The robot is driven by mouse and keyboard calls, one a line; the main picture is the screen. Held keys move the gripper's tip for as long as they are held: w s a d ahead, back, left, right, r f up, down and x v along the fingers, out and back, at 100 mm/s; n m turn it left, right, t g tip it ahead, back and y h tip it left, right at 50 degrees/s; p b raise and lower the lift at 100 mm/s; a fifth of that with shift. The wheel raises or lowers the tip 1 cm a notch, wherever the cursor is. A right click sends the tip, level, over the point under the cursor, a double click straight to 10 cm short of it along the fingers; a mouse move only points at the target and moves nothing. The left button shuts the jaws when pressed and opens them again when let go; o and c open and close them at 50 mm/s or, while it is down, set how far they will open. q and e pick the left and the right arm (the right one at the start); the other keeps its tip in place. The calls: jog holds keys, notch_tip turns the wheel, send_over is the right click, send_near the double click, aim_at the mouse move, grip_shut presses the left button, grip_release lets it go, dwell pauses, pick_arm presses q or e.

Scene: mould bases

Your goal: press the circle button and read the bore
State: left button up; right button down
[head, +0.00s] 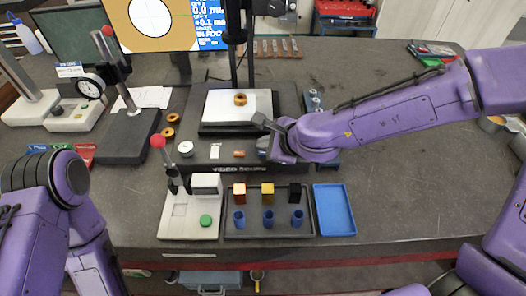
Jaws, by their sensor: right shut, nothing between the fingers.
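The video scope (205,170) stands at the table's middle with a dark column and a pale stage (215,108). A brown-orange ring (240,99) with a bore lies on the stage. The base front carries a white button (215,151) and an orange one (239,153); their symbols are too small to read. My right gripper (260,121) is shut and empty, right of the ring and above the base's right part, partly hiding it. The monitor (155,22) shows a pale circle in an orange field, with partly cut-off readings on blue. My left arm shows at lower left; its gripper is not visible.
A red-knobbed gauge stand (125,125) and a dial gauge (90,87) stand at left. In front are a white device with a green button (206,220), a dark tray (285,227) with blocks and blue cups, and a blue tray (333,209). The table's right front is clear.

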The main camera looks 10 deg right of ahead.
jog(key=shift+f, duration=0.45)
jog(key=shift+f+b, duration=0.35)
jog(key=shift+b, duration=0.15)
dwell(0.5)
jog(key=shift+r, duration=0.1)
jog(key=shift+r+p, duration=0.7)
jog(key=shift+p, duration=0.2)
notch_tip(320, 180, up, 5)
jog(key=p, duration=0.5)
